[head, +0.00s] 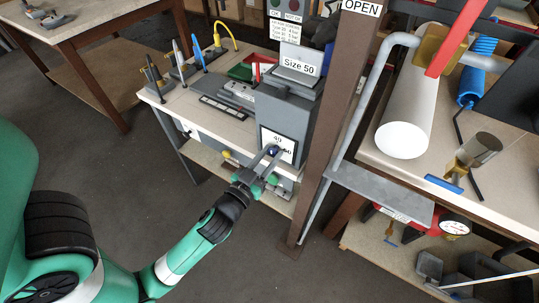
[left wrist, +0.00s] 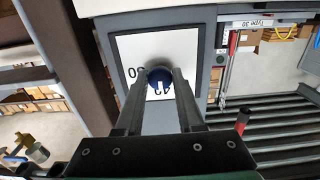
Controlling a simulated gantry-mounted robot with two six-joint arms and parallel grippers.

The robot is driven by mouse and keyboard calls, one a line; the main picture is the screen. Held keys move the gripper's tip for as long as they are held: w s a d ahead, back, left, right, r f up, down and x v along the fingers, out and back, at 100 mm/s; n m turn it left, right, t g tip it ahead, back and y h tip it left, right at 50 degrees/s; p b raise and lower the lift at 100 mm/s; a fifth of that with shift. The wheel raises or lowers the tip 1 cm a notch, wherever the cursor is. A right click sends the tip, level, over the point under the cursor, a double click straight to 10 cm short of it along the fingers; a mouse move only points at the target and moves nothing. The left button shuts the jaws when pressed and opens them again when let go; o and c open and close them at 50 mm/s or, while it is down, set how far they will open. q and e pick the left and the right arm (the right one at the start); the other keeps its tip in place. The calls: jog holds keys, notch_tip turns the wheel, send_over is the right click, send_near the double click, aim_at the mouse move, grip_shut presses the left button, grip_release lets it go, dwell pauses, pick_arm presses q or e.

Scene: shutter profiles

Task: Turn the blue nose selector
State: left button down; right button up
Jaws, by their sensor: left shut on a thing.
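The blue nose selector (left wrist: 159,76) is a round blue knob on a white dial plate (left wrist: 130,48) with dark numbers, on the front of a grey machine. In the head view the knob (head: 271,152) shows small below the "Size 50" sign. My left gripper (left wrist: 161,82) has its two fingers on either side of the knob and is shut on it. In the head view the left gripper (head: 268,158) reaches up to the plate from below. The fingers and knob hide part of the plate's numbers. My right gripper is not in view.
The grey machine (head: 283,108) stands on a light bench (head: 214,119) with several upright tools at its left. A brown post (head: 336,100) stands close to its right. At the right, another bench carries a white cylinder (head: 405,130). Open floor (head: 130,180) lies left of my arm.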

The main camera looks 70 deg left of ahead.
pick_arm(q)
jog(key=shift+m, duration=0.4)
jog(key=m+p, duration=0.1)
jog(key=m, duration=0.2)
jog(key=shift+r, duration=0.1)
jog(key=m+p, duration=0.2)
jog(key=m, duration=0.3)
jog(key=m+p, duration=0.1)
jog(key=m, duration=0.3)
jog(key=shift+m, duration=0.3)
jog(key=shift+m+p, duration=0.85)
jog(key=shift+m, duration=1.45)
jog(key=c, duration=0.5)
grip_release()
jog(key=shift+c, duration=0.2)
